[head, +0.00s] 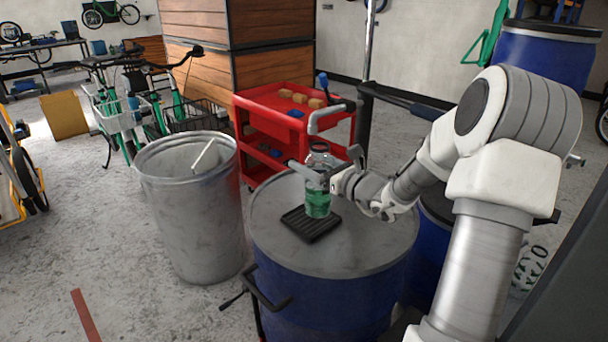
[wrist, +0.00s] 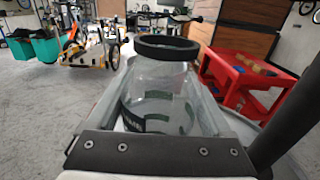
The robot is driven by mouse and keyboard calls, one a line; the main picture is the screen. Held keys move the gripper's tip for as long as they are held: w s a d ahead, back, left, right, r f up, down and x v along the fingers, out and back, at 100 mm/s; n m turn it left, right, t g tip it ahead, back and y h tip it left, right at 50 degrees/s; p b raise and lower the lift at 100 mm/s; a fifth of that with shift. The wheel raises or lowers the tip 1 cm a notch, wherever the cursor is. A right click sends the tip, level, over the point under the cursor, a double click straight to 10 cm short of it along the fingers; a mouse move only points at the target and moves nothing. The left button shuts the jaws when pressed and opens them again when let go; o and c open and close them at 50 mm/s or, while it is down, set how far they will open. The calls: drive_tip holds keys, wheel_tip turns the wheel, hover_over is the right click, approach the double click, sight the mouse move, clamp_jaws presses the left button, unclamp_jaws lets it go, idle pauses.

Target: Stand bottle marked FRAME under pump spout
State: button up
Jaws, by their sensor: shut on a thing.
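A clear bottle (head: 317,203) with a dark collar and green in its lower part is upright over the black drip tray (head: 311,223) on the blue drum. It also shows in the wrist view (wrist: 160,90), with an open-looking black rim and a dark band whose lettering is only partly readable. My gripper (head: 318,172) is shut on the bottle from the right, with fingers on both sides. The grey pump spout (head: 314,122) bends down just above the bottle's mouth in the head view. Whether the base touches the tray, I cannot tell.
The drum top (head: 374,235) is otherwise bare. A grey bin (head: 192,220) stands to the left. A red cart (head: 262,118) with small blocks stands behind. The pump's upright (head: 365,125) rises close to my arm.

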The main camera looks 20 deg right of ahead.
drive_tip(key=shift+w+a+f+b, duration=0.2)
drive_tip(key=shift+w+f+b, duration=0.15)
drive_tip(key=shift+w+f, duration=0.4)
drive_tip(key=shift+w+a+f+b, duration=0.15)
drive_tip(key=shift+w+f+b, duration=0.2)
drive_tip(key=shift+f, duration=0.75)
drive_tip(key=shift+f, duration=0.15)
drive_tip(key=o, duration=1.5)
